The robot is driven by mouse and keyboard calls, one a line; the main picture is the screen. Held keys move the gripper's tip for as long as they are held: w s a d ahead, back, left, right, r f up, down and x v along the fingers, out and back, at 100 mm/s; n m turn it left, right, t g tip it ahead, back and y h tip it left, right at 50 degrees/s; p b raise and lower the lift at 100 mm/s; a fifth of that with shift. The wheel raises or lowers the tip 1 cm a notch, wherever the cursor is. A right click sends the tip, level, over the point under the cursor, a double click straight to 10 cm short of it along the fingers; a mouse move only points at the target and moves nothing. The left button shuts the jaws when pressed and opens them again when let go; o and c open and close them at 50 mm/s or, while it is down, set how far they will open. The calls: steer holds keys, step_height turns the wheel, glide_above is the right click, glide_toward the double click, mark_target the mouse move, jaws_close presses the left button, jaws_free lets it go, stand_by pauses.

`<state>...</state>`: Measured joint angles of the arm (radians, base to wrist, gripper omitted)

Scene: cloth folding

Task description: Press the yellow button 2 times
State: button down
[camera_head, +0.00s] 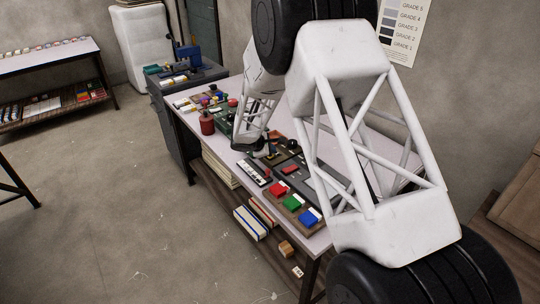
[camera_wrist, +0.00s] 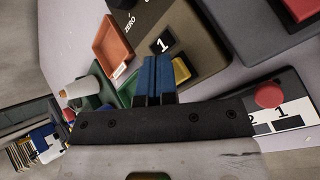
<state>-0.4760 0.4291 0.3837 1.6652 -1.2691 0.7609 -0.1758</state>
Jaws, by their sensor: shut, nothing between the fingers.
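The yellow button (camera_wrist: 181,70) shows in the wrist view on a dark board, just right of my gripper's fingers. It is partly hidden behind them. My gripper (camera_wrist: 157,62) is shut, with its blue fingers together and nothing between them. The fingertips overlap the board in this view, close to the yellow button; I cannot tell whether they touch it. In the head view my gripper (camera_head: 265,153) is low over the middle of the table, and the yellow button is hard to make out there.
A red round button (camera_wrist: 268,95) is at the right. In the head view, red (camera_head: 281,190), green (camera_head: 292,203) and blue (camera_head: 308,216) blocks lie nearer the front.

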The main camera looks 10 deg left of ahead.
steer(key=shift+r, duration=0.55)
steer(key=shift+r, duration=0.1)
steer(key=shift+r, duration=2.45)
stand_by(1.1)
step_height(320, 180, up, 4)
steer(key=shift+f, duration=0.1)
steer(key=shift+f, duration=0.15)
stand_by(0.4)
steer(key=shift+f, duration=4.25)
